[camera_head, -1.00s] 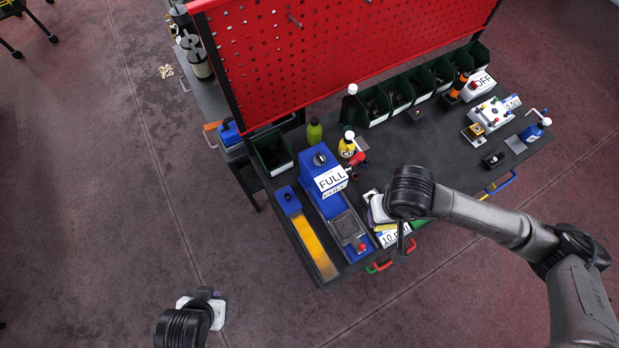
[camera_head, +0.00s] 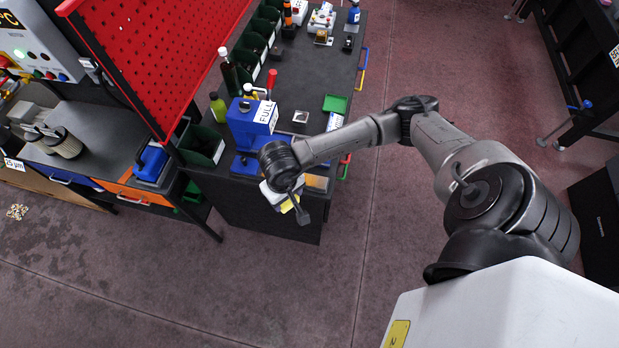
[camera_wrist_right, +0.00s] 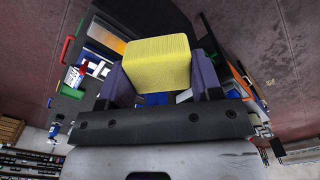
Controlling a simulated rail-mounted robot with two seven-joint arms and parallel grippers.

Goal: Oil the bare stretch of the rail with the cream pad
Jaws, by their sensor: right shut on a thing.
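The cream pad, a pale yellow block (camera_wrist_right: 157,62), is held between the purple fingers of my right gripper (camera_wrist_right: 155,78) in the right wrist view. In the head view my right gripper (camera_head: 288,203) is over the near end of the bench, and a little of the pad's yellow shows there. An orange-yellow strip that looks like the rail (camera_head: 316,183) lies at that end, partly hidden behind my arm; it also shows in the wrist view (camera_wrist_right: 111,44). Its bare stretch cannot be made out. The pad looks apart from the strip. My left gripper is out of view.
A blue box marked FULL (camera_head: 250,122) stands behind the strip. Bottles and dark green bins (camera_head: 203,146) line the red pegboard (camera_head: 165,50). A green tray (camera_head: 335,103) lies to the right. The floor in front is clear.

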